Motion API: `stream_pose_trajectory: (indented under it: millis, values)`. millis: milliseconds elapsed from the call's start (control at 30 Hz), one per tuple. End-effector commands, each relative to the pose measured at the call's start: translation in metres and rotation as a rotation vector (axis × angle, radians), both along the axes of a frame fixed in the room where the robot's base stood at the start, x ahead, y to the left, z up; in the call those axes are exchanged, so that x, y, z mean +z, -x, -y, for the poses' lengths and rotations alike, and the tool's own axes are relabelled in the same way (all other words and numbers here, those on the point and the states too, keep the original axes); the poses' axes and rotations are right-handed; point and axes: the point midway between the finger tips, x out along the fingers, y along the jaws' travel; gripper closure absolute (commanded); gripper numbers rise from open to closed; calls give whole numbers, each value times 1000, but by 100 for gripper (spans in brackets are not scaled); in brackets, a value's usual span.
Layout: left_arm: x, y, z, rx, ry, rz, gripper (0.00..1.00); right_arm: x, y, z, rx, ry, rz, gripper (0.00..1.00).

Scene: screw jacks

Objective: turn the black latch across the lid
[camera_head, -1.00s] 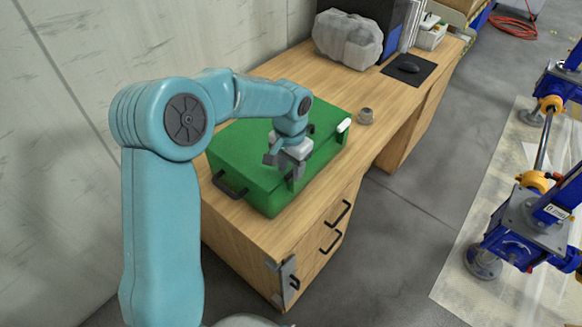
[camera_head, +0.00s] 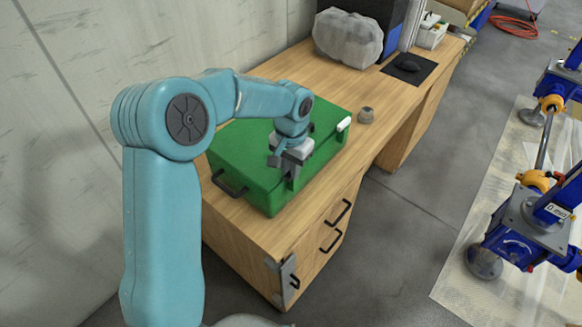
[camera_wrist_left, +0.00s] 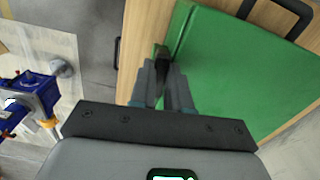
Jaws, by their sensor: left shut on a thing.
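The green case (camera_head: 245,160) lies closed on the wooden desk; its green lid (camera_wrist_left: 240,60) also fills much of the left wrist view. My left gripper (camera_head: 288,173) is over the case's front edge with its fingers pointing down. In the left wrist view, the black latch (camera_wrist_left: 162,53) shows at the tips of my left gripper (camera_wrist_left: 163,75), which is shut on it at the case's edge. The fingers hide part of the latch, so its exact angle is hard to tell. My right gripper is in neither view.
A black handle (camera_head: 230,184) sticks out at the case's left end. A white piece (camera_head: 344,124) is at its right end. A small grey knob-like object (camera_head: 366,115) stands beside the case.

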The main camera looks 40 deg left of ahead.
Motion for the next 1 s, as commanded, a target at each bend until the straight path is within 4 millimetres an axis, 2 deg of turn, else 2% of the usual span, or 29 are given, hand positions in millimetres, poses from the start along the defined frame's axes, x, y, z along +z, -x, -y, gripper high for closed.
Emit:
stream_pose_trajectory:
  millis: [400, 1000]
  values:
    - [-1, -2, 2, 354, 1, 6, 100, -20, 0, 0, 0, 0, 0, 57]
    - [0, -4, 5, 924, 2, 7, 100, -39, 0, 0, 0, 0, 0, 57]
